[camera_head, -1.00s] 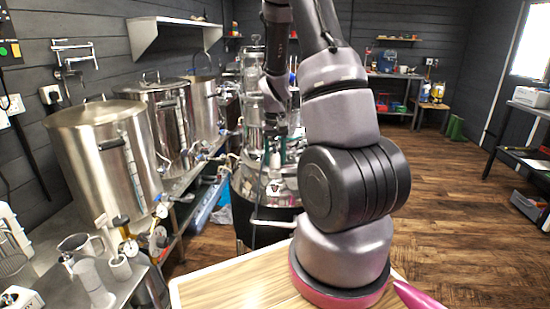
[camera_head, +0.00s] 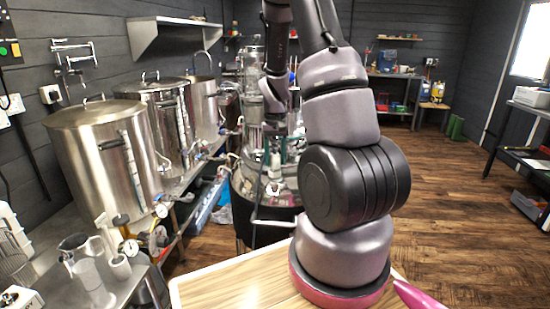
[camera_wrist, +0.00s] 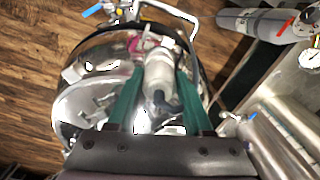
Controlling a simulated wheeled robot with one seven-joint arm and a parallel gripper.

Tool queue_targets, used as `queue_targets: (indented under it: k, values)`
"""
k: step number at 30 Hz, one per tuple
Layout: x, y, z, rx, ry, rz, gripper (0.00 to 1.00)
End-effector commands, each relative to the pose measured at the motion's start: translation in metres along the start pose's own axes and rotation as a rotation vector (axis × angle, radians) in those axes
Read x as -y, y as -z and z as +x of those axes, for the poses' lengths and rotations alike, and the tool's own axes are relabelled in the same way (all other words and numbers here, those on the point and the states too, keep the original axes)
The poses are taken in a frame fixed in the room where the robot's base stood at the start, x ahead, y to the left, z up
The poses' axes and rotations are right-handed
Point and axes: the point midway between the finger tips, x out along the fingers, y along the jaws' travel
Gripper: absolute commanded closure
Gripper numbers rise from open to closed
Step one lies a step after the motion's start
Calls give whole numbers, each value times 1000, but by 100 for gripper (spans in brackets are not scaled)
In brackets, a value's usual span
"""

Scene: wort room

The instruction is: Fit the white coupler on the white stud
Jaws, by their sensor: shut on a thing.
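My gripper (camera_wrist: 160,78) has green fingers on either side of a pale, whitish cylinder, which I take to be the white coupler (camera_wrist: 158,68). In the head view, my gripper (camera_head: 275,153) points down over the shiny domed lid of a round vessel (camera_head: 262,190), with a pale piece between its fingers. The coupler is above the lid; I cannot tell whether it touches anything below. I cannot make out the white stud clearly; the coupler, the fingers and the lid's bright reflections may hide it.
Large steel kettles (camera_head: 100,150) stand on a bench at the left. A bent pipe (camera_wrist: 165,10) and a blue-handled valve (camera_wrist: 92,10) sit at the vessel's edge. A wooden board (camera_head: 230,285) lies in front of me. The floor at the right is open.

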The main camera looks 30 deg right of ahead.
Motion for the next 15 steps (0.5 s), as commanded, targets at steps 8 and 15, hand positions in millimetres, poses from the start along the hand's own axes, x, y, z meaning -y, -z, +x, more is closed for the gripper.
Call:
queue_targets:
  k: [8, 15]
  values:
    - [0, 0, 6, 1, 0, 1, 100]
    - [0, 0, 10, 0, 0, 0, 46]
